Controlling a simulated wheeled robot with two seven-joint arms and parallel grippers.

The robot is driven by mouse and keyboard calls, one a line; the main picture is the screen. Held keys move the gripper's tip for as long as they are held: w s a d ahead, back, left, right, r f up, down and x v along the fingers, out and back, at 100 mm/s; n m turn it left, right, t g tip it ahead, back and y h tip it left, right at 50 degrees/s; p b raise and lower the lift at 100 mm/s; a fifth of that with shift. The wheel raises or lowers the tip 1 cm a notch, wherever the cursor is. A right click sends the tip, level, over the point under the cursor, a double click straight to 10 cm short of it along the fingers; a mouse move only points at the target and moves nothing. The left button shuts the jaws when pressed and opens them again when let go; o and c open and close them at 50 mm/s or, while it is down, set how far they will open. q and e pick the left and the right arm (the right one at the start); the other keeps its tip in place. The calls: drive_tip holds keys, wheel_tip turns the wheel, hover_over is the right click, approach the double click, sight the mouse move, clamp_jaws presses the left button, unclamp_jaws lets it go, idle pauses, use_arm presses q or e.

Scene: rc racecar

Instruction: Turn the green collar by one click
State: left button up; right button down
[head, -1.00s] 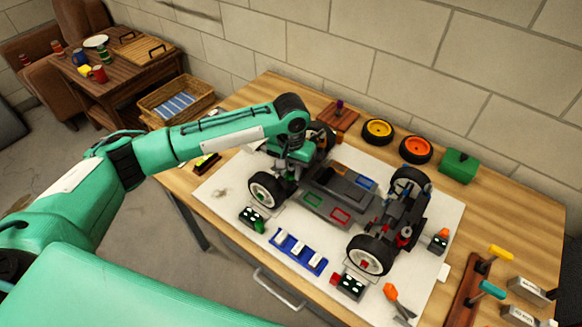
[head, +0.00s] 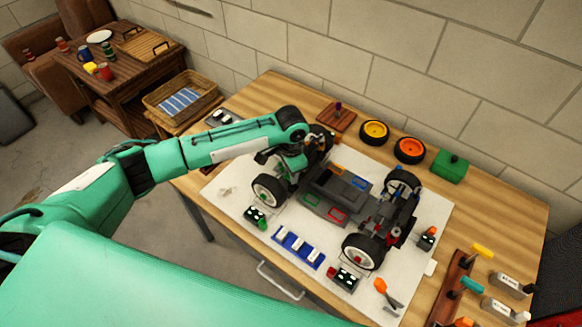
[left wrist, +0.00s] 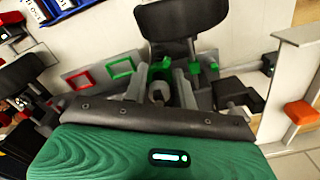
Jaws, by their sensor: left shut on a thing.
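The rc racecar (head: 325,192) stands on a white mat. My left gripper (head: 291,165) is lowered at the car's left end, beside the wheels, and its fingertips are hard to make out in the head view. In the left wrist view the gripper (left wrist: 160,92) is shut among grey parts, with bright green pieces showing just beyond the fingers. The green collar (left wrist: 161,69) appears to be one of these and is partly hidden by the fingers. A dark tyre (left wrist: 168,20) is right behind it. My right gripper is not in view.
A tool rack (head: 455,285) is at the right.

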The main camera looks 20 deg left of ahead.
use_arm(q)
drive_tip(key=shift+r+m, duration=0.1)
drive_tip(key=shift+m, duration=0.4)
drive_tip(key=o, duration=1)
wheel_tip(320, 180, up, 14)
drive_tip(key=b, duration=0.2)
drive_tip(key=shift+d+f, duration=0.1)
drive_tip(key=shift+f, duration=0.1)
